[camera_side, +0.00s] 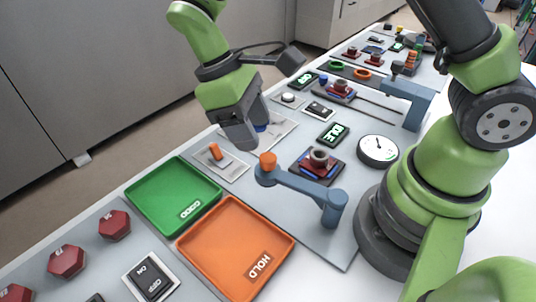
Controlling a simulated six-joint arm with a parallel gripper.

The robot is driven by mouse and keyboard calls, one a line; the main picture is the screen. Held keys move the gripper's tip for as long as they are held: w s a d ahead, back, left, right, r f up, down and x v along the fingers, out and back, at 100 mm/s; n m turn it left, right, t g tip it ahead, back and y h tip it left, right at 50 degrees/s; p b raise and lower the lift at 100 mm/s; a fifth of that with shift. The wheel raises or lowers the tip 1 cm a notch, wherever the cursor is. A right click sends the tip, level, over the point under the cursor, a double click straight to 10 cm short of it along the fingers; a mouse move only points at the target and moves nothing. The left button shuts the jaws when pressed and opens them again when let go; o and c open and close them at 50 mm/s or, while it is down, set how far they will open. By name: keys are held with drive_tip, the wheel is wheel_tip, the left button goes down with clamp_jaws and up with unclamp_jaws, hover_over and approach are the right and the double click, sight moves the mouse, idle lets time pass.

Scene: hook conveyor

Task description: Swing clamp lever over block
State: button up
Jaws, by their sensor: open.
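The blue clamp lever (300,183) reaches left from its upright post (335,207) and ends in an orange knob (268,161). A red and blue block (318,168) with a grey ring on top sits on a dark plate. In this view the lever passes in front of the block's near side; I cannot tell whether it overlaps the block. My gripper (252,135) points down, up and left of the knob and apart from it. It is open, and no held object shows between its fingers. The finger nearer the camera partly hides the other.
A green GOOD tray (172,190) and an orange HOLD tray (232,240) lie at the near left. A round gauge (378,149) and an IDLE display (333,133) stand beyond the block.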

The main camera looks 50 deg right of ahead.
sight(268, 156)
drive_tip(key=x, duration=0.7)
clamp_jaws()
